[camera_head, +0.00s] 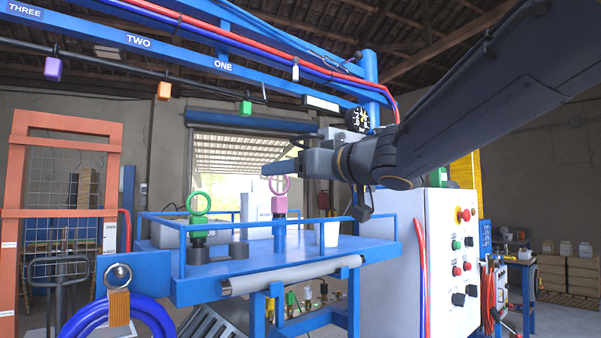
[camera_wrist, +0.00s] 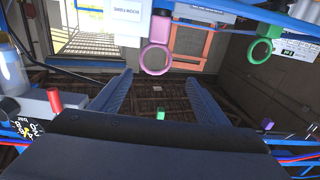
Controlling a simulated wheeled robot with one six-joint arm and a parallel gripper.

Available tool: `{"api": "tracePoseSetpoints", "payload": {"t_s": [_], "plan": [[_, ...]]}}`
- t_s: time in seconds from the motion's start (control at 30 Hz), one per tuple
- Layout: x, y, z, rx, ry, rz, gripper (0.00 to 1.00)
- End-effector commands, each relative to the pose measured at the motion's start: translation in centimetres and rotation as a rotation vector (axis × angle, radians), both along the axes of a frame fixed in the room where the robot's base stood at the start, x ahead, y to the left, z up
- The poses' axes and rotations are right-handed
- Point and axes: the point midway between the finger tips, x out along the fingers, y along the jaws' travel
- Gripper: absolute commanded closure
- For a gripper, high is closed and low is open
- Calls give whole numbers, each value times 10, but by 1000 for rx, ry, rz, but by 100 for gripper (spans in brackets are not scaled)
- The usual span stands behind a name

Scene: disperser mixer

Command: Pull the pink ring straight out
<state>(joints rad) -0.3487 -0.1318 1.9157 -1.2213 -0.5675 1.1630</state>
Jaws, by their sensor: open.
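The pink ring (camera_head: 279,206) stands upright on a pink stem on the blue platform in the head view. In the wrist view the pink ring (camera_wrist: 142,61) hangs upside down in the picture, just past the fingertips and between their lines. My gripper (camera_head: 266,168) comes in from the right in the head view, its blue fingers level with the ring's top and overlapping it. In the wrist view my gripper (camera_wrist: 158,77) is open, with nothing between the fingers. I cannot tell whether a finger touches the ring.
A green ring (camera_head: 198,203) stands left on the same platform (camera_head: 200,290); blue rails run around the platform. A white cup (camera_head: 330,234) stands right of the pink ring. A control cabinet (camera_head: 450,260) with buttons is at the right. Coloured tags hang from the overhead cable.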

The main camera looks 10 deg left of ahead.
Motion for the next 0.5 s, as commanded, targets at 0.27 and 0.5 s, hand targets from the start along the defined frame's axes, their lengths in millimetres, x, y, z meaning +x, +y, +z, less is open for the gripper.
{"api": "tracePoseSetpoints", "payload": {"t_s": [0.27,0.5], "plan": [[33,22,-1,-1,3,-17,31],[46,38,-1,-1,2,-17,31]]}}
